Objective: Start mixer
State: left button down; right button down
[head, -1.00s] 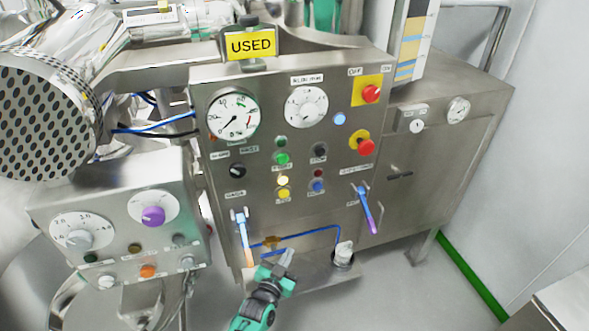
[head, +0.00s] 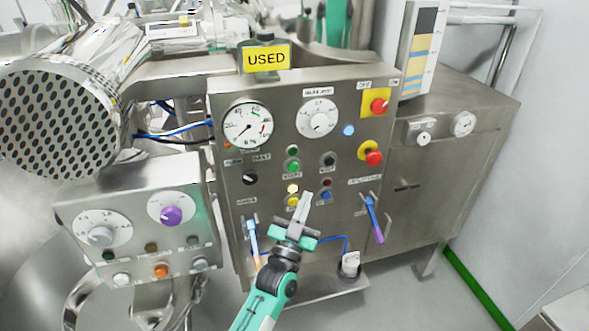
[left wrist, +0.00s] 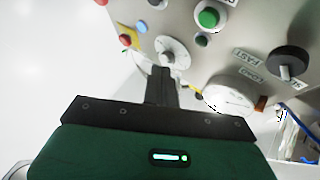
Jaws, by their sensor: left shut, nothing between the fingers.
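The steel control panel (head: 225,185) stands in the middle of the head view. My right gripper is out of view.
A smaller control box (head: 132,215) with a purple knob (head: 172,215) stands at left, below a perforated cylinder (head: 62,122). A yellow USED sign (head: 267,59) tops the panel. Valve levers, left (head: 252,236) and right (head: 373,219), flank the gripper. A steel cabinet (head: 445,180) stands right.

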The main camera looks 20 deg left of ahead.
aim_at(293, 167)
pick_arm(q)
jog(key=shift+w+a+b, duration=0.5)
jog(key=shift+w+a, duration=0.3)
jog(key=shift+w, duration=0.4)
jog(key=shift+w+a+b, duration=0.45)
jog(key=shift+w+a, duration=0.4)
jog(key=shift+w, duration=0.4)
jog(key=shift+w+a+b, duration=0.5)
jog(key=shift+w+a, duration=0.3)
jog(key=shift+w, duration=0.4)
jog(key=shift+w, duration=0.1)
jog(key=shift+w+a, duration=0.25)
jog(key=shift+w+a, duration=0.2)
jog(key=shift+w, duration=0.15)
jog(key=shift+s, duration=0.15)
dwell(0.3)
jog(key=shift+s+d, duration=0.5)
jog(key=shift+s, duration=0.1)
